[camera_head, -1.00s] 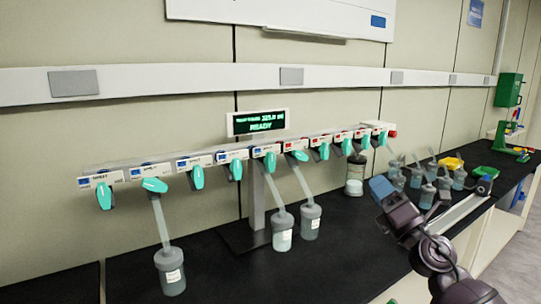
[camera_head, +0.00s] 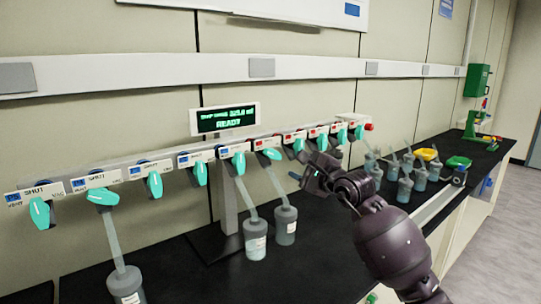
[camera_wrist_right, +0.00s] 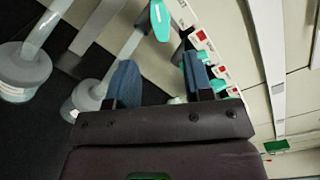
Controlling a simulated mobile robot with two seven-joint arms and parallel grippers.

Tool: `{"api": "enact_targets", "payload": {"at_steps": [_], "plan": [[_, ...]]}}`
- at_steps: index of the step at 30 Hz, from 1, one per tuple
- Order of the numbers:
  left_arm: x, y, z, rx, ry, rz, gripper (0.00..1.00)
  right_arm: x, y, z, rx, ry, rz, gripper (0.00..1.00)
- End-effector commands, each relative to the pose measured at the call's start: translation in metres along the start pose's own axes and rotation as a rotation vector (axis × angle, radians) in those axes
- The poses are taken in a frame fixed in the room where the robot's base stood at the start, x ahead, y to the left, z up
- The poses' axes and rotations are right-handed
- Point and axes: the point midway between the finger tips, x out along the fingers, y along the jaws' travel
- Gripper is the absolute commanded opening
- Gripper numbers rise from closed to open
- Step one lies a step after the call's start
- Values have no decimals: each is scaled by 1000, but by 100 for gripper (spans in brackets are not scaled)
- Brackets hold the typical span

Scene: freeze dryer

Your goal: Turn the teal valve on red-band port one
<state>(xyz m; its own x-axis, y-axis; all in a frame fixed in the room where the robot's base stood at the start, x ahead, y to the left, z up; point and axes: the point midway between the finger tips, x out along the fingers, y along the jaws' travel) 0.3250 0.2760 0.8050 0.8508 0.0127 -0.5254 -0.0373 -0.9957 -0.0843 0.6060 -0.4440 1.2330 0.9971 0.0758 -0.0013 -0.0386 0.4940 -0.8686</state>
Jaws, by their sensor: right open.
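A manifold rail (camera_head: 120,167) carries a row of teal valves, with blue-band labels on the left and red-band labels on the right. The leftmost red-band valve (camera_head: 270,154) lies tilted sideways; its port number is too small to read. The red-band valves to its right hang down. My right gripper (camera_head: 303,178) is in front of the rail, just right of and below that valve. In the right wrist view its blue fingers (camera_wrist_right: 162,82) are apart with nothing gripped between them. A teal valve (camera_wrist_right: 160,20) shows beyond the fingers, and others are partly hidden behind the right finger. My left gripper is out of view.
Flasks (camera_head: 284,226) hang on tubes below some ports.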

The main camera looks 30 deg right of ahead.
Motion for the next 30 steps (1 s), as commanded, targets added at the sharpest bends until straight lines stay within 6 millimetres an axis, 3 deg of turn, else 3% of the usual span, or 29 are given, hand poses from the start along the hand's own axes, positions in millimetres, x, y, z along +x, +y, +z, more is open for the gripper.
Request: {"api": "enact_targets", "payload": {"at_steps": [18,30], "plan": [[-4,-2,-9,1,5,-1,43,88,-1,2,5,-3,-1,47],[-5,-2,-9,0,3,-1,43,106,0,1,4,-3,-1,47]]}}
